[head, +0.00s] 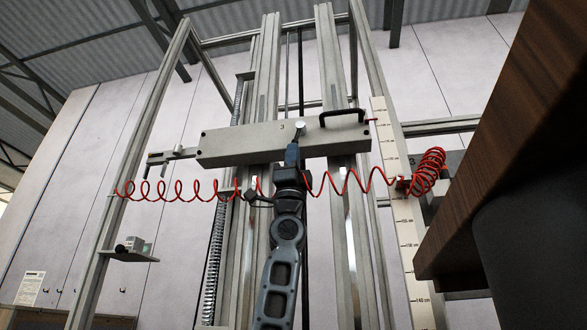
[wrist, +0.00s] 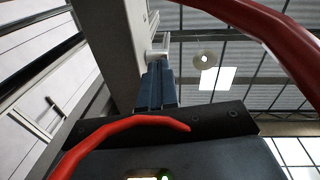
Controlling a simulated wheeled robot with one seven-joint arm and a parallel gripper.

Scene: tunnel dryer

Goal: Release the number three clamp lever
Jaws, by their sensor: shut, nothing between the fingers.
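A pale grey crossbeam marked 3 (head: 235,145) spans the upright rails in the head view. Near the number, a small metal lever with a pale round end (head: 298,122) stands at its front face. My gripper (head: 292,148) is just below this lever, pointing up, with its fingers together and empty. In the wrist view the dark blue fingers (wrist: 157,75) are shut beside the beam (wrist: 120,45). A short bright metal piece (wrist: 157,50) shows at their tips, and a pale disc (wrist: 205,57) is to the right. I cannot tell whether the fingers touch the lever.
A coiled red cable (head: 170,192) hangs across the rails behind or around my wrist, and red strands (wrist: 125,125) cross the wrist view close up. A black handle (head: 343,115) is on the beam's right. A brown wooden panel (head: 520,120) blocks the right side.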

